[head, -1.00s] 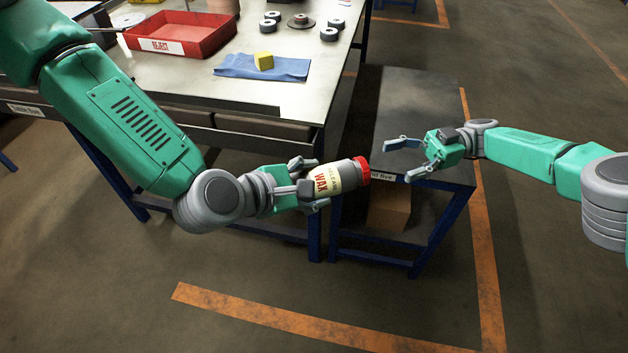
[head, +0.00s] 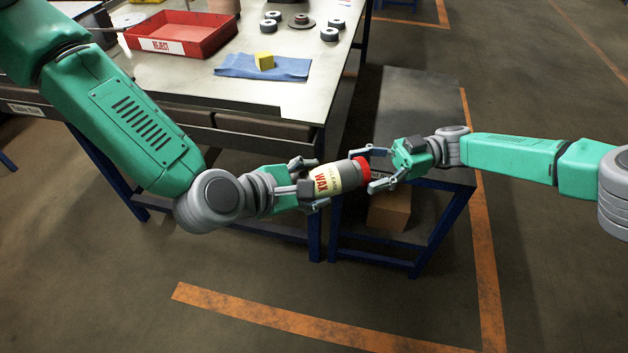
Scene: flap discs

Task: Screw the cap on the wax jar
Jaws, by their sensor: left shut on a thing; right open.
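The wax jar (head: 336,177) is a grey jar with a cream label reading WAX in red. My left gripper (head: 311,182) is shut on the jar and holds it on its side in the air, mouth end to the right. The red cap (head: 362,169) is on the jar's right end; how tightly it sits I cannot tell. My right gripper (head: 371,168) is open, with its fingers on either side of the cap. Whether the fingers touch the cap I cannot tell.
A workbench (head: 200,83) stands behind, with a red REJECT tray (head: 190,45), a blue cloth (head: 235,68), a yellow block (head: 264,60) and several discs (head: 328,34). A lower dark table (head: 415,100) stands under the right arm, with a cardboard box (head: 389,215) below.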

